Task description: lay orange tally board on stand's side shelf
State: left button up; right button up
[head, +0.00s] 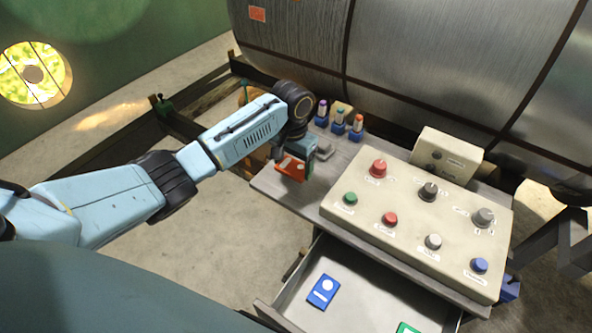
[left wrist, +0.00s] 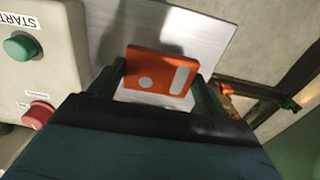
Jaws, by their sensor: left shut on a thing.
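The orange tally board (head: 290,168) is a small flat plate with a white dot and a white bar. My left gripper (head: 300,158) is shut on it, over the left end of the grey stand top. In the left wrist view the orange tally board (left wrist: 160,72) sits between the two fingers of my left gripper (left wrist: 160,78). The grey stand's side shelf (head: 275,187) shows as bare metal under and around it. In the left wrist view the shelf (left wrist: 200,28) lies behind the board. I cannot tell whether the board touches it. My right gripper is not in view.
A beige control panel (head: 410,215) with several knobs and buttons stands right of the shelf. Small bottles (head: 338,122) stand at the shelf's back. Below, an open drawer (head: 365,290) holds a blue board (head: 323,291) and a green-edged one (head: 408,328). A large metal drum (head: 420,70) lies behind.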

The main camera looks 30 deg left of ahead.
aim_at(293, 167)
pick_arm(q)
jog(key=shift+f, duration=2.05)
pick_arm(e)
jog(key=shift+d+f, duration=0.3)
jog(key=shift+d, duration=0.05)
pick_arm(q)
jog(key=shift+f, duration=0.2)
jog(key=o, duration=1)
jog(key=shift+r, duration=0.15)
notch_tip(293, 167, up, 12)
jog(key=shift+r+p, duration=0.1)
jog(key=shift+p, duration=0.4)
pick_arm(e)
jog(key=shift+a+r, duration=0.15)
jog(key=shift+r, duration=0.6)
